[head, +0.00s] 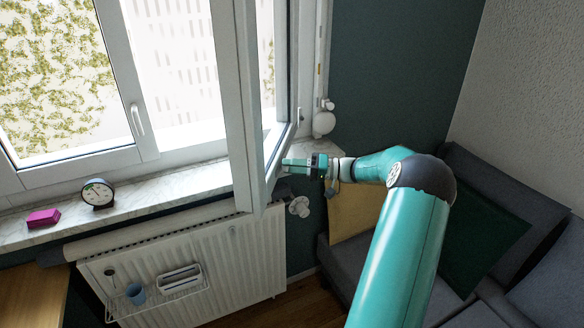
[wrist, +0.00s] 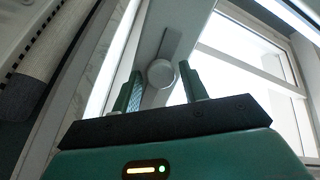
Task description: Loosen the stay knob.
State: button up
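The stay knob (wrist: 161,73) is a round, pale grey disc on a grey slotted bar (wrist: 172,42) under the window in the wrist view. In the head view I cannot make it out behind the open sash and my gripper. My gripper (head: 287,165) reaches in from the right at the lower edge of the open window sash (head: 246,110). In the wrist view its two green fingers stand apart, one on each side of the knob's outline. The gripper is open, with a gap visible around the knob. I cannot tell how far the fingertips are from it in depth.
The marble sill (head: 165,190) holds a round dial clock (head: 97,193) and a pink box (head: 43,218) at the left. A white radiator (head: 215,260) with a wire rack stands below. A grey sofa (head: 470,185) with cushions is at the right.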

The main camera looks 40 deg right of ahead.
jog(key=shift+o, duration=0.4)
jog(key=v, duration=1.4)
jog(key=shift+w, duration=0.1)
